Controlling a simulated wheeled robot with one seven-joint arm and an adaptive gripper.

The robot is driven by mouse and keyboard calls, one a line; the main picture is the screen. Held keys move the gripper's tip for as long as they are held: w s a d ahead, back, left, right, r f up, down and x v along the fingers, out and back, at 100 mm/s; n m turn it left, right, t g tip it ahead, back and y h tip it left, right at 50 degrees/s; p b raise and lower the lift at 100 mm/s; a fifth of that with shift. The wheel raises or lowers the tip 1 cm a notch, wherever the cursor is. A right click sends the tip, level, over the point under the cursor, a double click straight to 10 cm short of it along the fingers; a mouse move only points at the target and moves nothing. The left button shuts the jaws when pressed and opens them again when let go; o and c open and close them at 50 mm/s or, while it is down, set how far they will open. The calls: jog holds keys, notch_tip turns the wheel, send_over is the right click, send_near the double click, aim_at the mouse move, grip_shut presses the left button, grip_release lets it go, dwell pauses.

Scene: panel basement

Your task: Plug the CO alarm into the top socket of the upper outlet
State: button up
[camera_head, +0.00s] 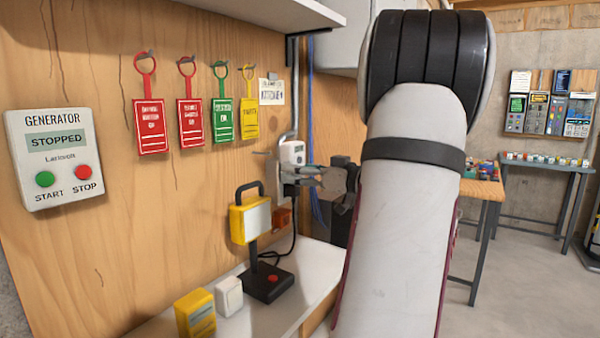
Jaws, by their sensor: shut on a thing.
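The CO alarm (292,153), a small white unit with a dark display, is at the wooden wall panel. My gripper (298,174) reaches in from the right and is shut on its lower part. The alarm looks upright and close to the wall. I cannot tell whether its prongs are in a socket.
A yellow work lamp (250,219) on a black base stands on the white shelf (265,318), close below left of my gripper. A white box (229,296) and a yellow box (195,313) sit nearby. Tags (222,117) hang right of the generator panel (54,158). An orange-brown fitting (282,218) is lower.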

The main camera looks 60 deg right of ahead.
jog(key=o, duration=1.4)
jog(key=shift+c, duration=0.2)
jog(key=s+a, duration=0.1)
jog(key=s, duration=1.1)
jog(key=shift+a, duration=0.15)
